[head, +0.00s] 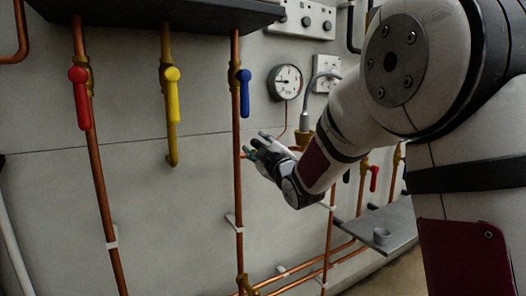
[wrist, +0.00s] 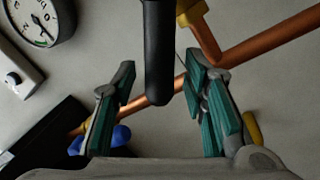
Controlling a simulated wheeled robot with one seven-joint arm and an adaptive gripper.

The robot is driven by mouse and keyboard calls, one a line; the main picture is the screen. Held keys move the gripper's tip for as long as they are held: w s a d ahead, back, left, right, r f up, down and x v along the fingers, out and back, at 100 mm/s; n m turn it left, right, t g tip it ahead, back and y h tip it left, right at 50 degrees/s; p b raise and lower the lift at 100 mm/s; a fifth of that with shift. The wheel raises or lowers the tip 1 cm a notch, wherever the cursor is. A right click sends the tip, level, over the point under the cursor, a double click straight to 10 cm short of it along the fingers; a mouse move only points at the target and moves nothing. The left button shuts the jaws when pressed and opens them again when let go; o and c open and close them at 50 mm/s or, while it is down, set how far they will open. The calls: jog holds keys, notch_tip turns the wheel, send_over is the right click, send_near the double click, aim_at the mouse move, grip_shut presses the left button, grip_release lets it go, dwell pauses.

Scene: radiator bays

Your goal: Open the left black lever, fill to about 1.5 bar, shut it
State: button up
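In the wrist view a black lever (wrist: 159,50) hangs straight down from the top edge, between the two fingers of my gripper (wrist: 160,85). The fingers have green pads and are spread, with a visible gap on both sides of the lever. In the head view my gripper (head: 258,148) is near the wall, right of the blue lever and below the gauge (head: 285,82). I cannot make out the lever between the fingers there. The gauge also shows in the wrist view (wrist: 38,20); its number is too small to read surely.
A dark shelf (head: 160,12) juts out above. A lower shelf (head: 400,228) with a cup (head: 382,235) is at right. My arm hides much of the right side.

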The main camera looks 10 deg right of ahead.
jog(key=v, duration=1.1)
jog(key=shift+s, duration=0.35)
jog(key=shift+d+f, duration=0.1)
dwell(6.4)
